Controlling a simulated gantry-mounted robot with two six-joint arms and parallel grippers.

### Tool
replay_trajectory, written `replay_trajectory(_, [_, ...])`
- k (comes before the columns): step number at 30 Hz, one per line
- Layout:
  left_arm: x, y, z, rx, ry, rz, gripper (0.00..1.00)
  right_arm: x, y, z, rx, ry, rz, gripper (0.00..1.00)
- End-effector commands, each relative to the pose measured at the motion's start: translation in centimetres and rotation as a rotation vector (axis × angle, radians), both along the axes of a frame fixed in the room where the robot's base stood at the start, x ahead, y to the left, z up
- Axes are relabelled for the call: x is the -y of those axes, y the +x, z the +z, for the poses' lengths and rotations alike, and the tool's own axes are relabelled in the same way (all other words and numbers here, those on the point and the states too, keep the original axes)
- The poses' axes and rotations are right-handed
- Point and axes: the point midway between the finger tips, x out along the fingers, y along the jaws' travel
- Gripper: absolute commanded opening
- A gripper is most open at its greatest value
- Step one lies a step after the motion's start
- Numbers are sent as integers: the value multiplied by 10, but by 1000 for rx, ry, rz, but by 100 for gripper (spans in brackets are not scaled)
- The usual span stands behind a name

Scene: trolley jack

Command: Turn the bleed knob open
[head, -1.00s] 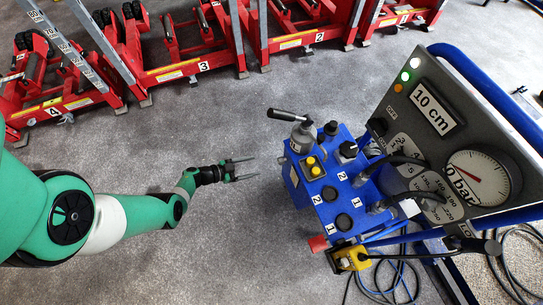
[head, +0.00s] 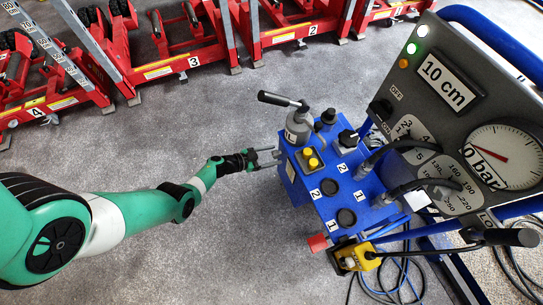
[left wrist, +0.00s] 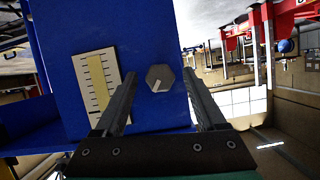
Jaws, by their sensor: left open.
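A grey hexagonal knob (left wrist: 160,77) with a pale mark sits on the side face of the blue unit (left wrist: 75,30) in the left wrist view; no label on it can be read. That side is hidden in the head view. My left gripper (head: 277,157) is open beside the left side of the blue unit (head: 318,207). In the left wrist view the left gripper's fingers (left wrist: 160,85) lie either side of the knob, with clear space between them and it. I cannot tell how close the fingertips are to the face. My right gripper is not in view.
A level gauge strip (left wrist: 97,83) is beside the knob. On top of the unit are a black-handled lever (head: 283,99), a black rotary knob (head: 347,138) and hoses. A grey gauge panel (head: 465,125) stands right. Red jacks (head: 165,65) line the back. Grey floor at left is free.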

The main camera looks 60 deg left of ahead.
Motion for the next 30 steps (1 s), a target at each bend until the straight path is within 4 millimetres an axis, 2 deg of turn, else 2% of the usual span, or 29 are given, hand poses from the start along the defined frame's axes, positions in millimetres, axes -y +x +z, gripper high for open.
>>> replay_trajectory(2, [0,0,0,0,0,0,73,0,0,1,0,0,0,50])
replay_trajectory(12, [0,-1,0,0,0,0,13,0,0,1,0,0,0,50])
replay_trajectory(15, [0,-1,0,0,0,0,0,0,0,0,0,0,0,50])
replay_trajectory(23, [0,-1,0,1,13,1,0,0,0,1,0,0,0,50])
replay_trajectory(30, [1,-1,0,8,106,1,0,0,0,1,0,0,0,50])
